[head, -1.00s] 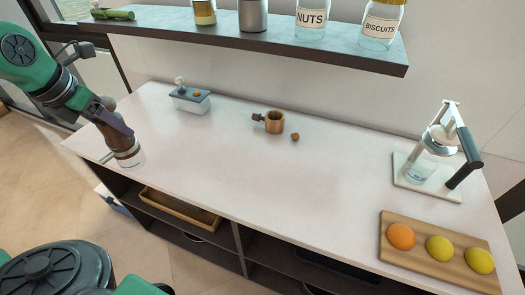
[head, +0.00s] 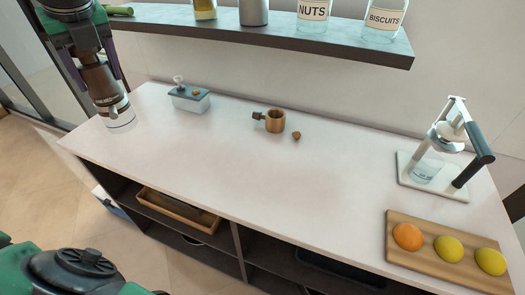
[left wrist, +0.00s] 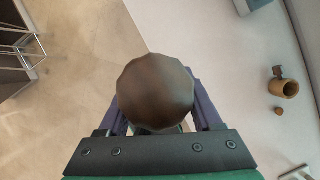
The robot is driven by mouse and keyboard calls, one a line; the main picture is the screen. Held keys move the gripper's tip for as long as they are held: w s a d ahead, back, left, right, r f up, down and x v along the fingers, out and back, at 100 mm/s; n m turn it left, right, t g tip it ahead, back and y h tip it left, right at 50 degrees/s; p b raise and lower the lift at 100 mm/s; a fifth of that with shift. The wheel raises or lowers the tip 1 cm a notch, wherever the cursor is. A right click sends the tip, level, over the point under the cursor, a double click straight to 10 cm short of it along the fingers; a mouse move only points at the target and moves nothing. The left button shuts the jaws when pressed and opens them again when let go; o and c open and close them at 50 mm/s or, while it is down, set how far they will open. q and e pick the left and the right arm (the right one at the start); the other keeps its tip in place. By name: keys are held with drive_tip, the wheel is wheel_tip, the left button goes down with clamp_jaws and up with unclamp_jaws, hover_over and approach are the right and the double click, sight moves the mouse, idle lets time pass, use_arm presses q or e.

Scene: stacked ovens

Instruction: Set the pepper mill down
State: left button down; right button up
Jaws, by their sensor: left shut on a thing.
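The pepper mill (head: 108,104) has a dark brown body and a pale, clear-looking base. It is at the left end of the white counter (head: 240,165). My left gripper (head: 98,78) is shut around its upper part from above. The mill leans slightly. Its base is at or just above the counter surface; I cannot tell whether it touches. In the left wrist view the mill's round brown top (left wrist: 155,92) sits between the purple fingers and hides the rest of it. My right gripper is not in view.
A white box with a grey lid (head: 188,97) stands right of the mill. A shelf (head: 270,35) overhangs behind. The counter's middle is clear.

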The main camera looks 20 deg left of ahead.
use_arm(q)
drive_tip(key=w+d+n+g+b, duration=0.2)
drive_tip(key=w+d+n, duration=0.3)
drive_tip(key=w+d, duration=0.5)
wheel_tip(320, 180, down, 20)
drive_tip(key=s+d, duration=0.1)
drive_tip(key=s, duration=0.1)
drive_tip(key=shift+d, duration=0.3)
drive_tip(key=shift+c, duration=2.4)
unclamp_jaws()
drive_tip(key=shift+s+r, duration=0.1)
drive_tip(key=shift+s, duration=0.05)
drive_tip(key=o, duration=0.4)
